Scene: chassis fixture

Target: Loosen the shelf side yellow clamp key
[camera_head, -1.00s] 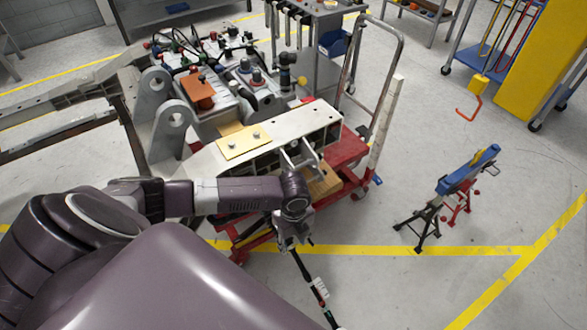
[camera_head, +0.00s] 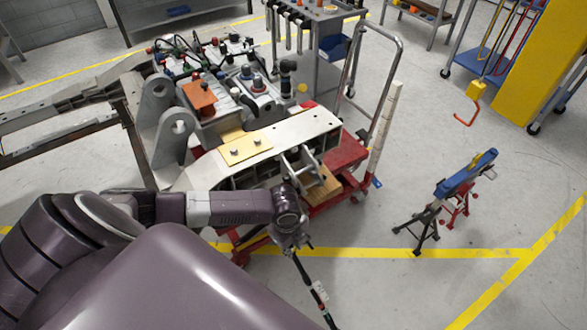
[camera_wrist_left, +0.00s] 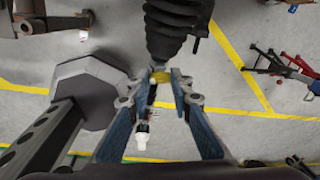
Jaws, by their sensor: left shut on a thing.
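My left gripper (camera_head: 291,242) hangs in front of the near edge of the white chassis beam (camera_head: 298,129). It is shut on a long dark rod-like tool (camera_head: 319,291) with a pale label and red bands, which slants down to the bottom edge. In the left wrist view the gripper's blue fingers (camera_wrist_left: 161,98) flank the tool's dark shaft and white part (camera_wrist_left: 142,136). A small yellow piece (camera_wrist_left: 160,76) shows between the finger ends, below a black ribbed boot (camera_wrist_left: 175,28). I cannot tell whether this is the clamp key. My right gripper is not in view.
A red cart (camera_head: 346,154) with an upright metal handle stands under the beam. A blue-topped stand (camera_head: 466,174) is on the floor to the right. A grey tool trolley (camera_head: 318,50) and a yellow panel (camera_head: 530,55) are behind. The right foreground floor is clear.

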